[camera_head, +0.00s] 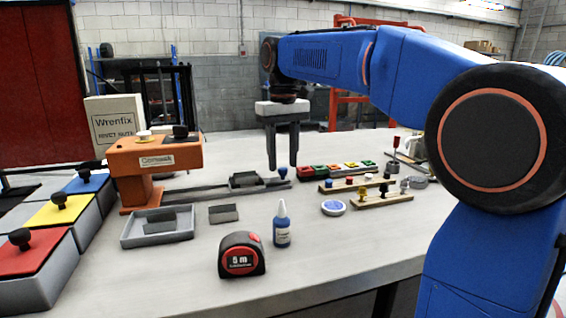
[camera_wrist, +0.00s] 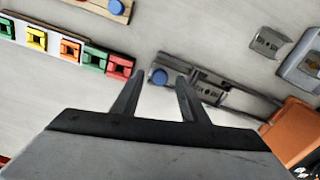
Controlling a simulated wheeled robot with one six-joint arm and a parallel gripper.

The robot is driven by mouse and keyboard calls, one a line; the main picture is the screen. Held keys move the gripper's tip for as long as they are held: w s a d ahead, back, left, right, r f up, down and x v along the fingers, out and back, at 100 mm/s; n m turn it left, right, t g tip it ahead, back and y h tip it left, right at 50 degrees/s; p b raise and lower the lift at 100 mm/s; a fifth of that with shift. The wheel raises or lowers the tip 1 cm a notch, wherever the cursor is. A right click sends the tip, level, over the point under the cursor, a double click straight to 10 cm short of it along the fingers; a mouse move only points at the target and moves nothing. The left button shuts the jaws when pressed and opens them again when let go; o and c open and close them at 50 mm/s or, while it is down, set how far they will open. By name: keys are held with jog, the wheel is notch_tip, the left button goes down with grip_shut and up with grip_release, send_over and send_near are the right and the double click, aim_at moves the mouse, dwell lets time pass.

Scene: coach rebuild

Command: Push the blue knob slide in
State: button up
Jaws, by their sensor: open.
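The blue knob (camera_head: 283,172) sits at the right end of a low grey slide rail (camera_head: 215,190) that runs out from the orange press (camera_head: 155,165). In the wrist view the knob (camera_wrist: 159,76) shows between the fingertips, with the rail (camera_wrist: 225,92) running off to the right. A dark grey block (camera_head: 245,180) sits on the rail. My gripper (camera_head: 282,166) is open, points down and is empty. Its fingers appear over the knob; I cannot tell whether they touch it. It also shows in the wrist view (camera_wrist: 161,78).
A glue bottle (camera_head: 282,228), tape measure (camera_head: 242,256), blue-topped disc (camera_head: 333,207) and grey tray (camera_head: 158,237) stand in front. Lidded bins (camera_head: 60,208) line the left.

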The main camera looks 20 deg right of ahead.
jog(key=shift+f, duration=0.65)
grip_shut()
send_near(229, 184)
notch_tip(229, 184, down, 5)
jog(key=shift+s+f, duration=0.1)
grip_release()
jog(key=shift+a, duration=0.1)
